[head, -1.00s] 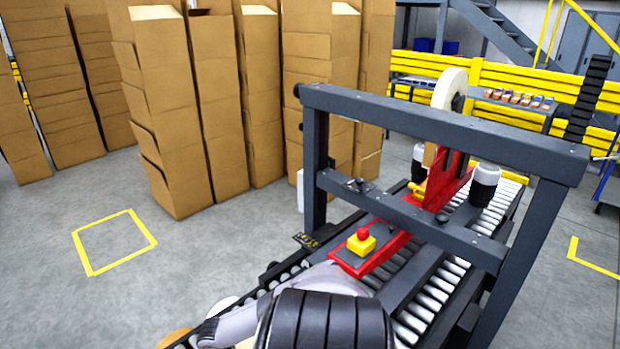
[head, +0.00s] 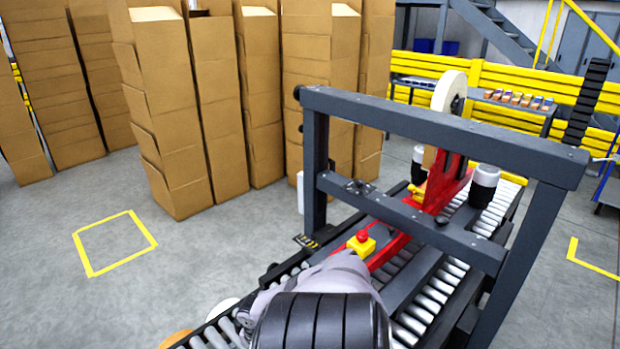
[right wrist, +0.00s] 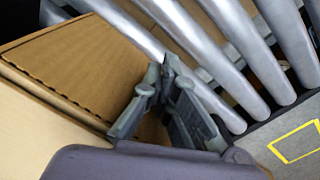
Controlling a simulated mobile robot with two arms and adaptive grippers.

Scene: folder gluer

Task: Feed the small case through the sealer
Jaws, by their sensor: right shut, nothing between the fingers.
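The sealer stands at the right in the head view, with a dark frame (head: 440,117), a cream tape roll (head: 449,91), a red tape head (head: 445,183) and a roller bed (head: 448,283). A yellow box with a red button (head: 361,244) sits on it. A brown cardboard case (right wrist: 85,62) shows partly in the right wrist view, on the left beside the metal rollers (right wrist: 225,65). My right gripper (right wrist: 167,72) is shut and empty, close beside the case; whether they touch is unclear. My arm hides this gripper and the case in the head view. My left gripper is out of view.
Tall stacks of cardboard (head: 180,110) stand at the back left. A yellow floor square (head: 114,242) marks clear grey floor at the left. The sealer's crossbar (head: 410,215) spans the rollers. A yellow barrier (head: 530,90) runs behind.

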